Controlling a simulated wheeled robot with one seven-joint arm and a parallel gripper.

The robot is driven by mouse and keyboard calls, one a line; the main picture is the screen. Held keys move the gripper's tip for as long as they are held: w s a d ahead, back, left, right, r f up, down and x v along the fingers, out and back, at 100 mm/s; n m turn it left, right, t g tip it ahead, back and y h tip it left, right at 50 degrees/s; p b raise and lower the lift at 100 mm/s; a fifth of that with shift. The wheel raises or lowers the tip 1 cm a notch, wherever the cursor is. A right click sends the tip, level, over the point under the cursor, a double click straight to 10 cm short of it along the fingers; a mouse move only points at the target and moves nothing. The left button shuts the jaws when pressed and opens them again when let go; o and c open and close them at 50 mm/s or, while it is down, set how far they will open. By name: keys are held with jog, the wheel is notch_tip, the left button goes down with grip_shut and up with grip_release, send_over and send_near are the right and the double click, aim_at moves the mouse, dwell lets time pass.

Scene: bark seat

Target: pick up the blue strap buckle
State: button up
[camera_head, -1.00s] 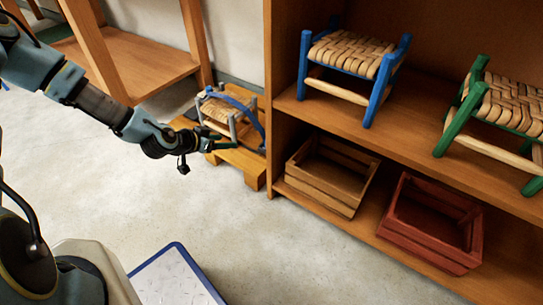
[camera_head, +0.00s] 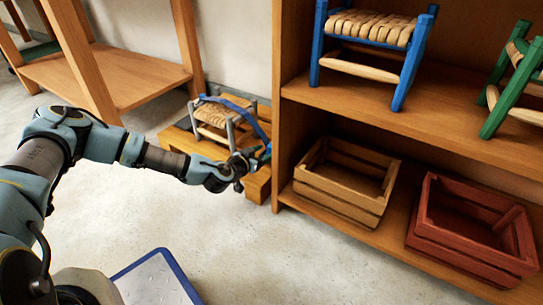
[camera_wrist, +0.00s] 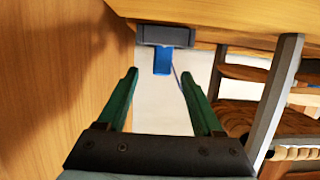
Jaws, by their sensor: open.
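A small stool with a woven seat and grey legs (camera_head: 212,118) stands on a low wooden pallet (camera_head: 178,138). A blue strap (camera_head: 246,112) arches over it and comes down on the right. In the wrist view the grey buckle (camera_wrist: 165,36), with a blue strap piece (camera_wrist: 162,62) at it, is ahead of my fingers, against the wood edge. My gripper (camera_wrist: 158,88) is open and empty, the buckle beyond its green fingertips and apart from them. In the head view my gripper (camera_head: 256,162) is by the pallet's right end; the buckle cannot be made out there.
The shelf's side panel (camera_wrist: 50,70) is close on the left in the wrist view; a grey stool leg (camera_wrist: 275,95) is close on the right. The shelf holds a blue stool (camera_head: 372,35), a green stool (camera_head: 510,85), a wooden crate (camera_head: 345,180) and a red crate (camera_head: 465,240).

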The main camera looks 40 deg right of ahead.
aim_at(269, 149)
jog(key=b+x, duration=0.3)
jog(key=x, duration=0.1)
jog(key=shift+w, duration=0.1)
jog(key=shift+w+d, duration=0.2)
jog(key=shift+d, duration=0.4)
jog(key=shift+c, duration=0.4)
grip_shut()
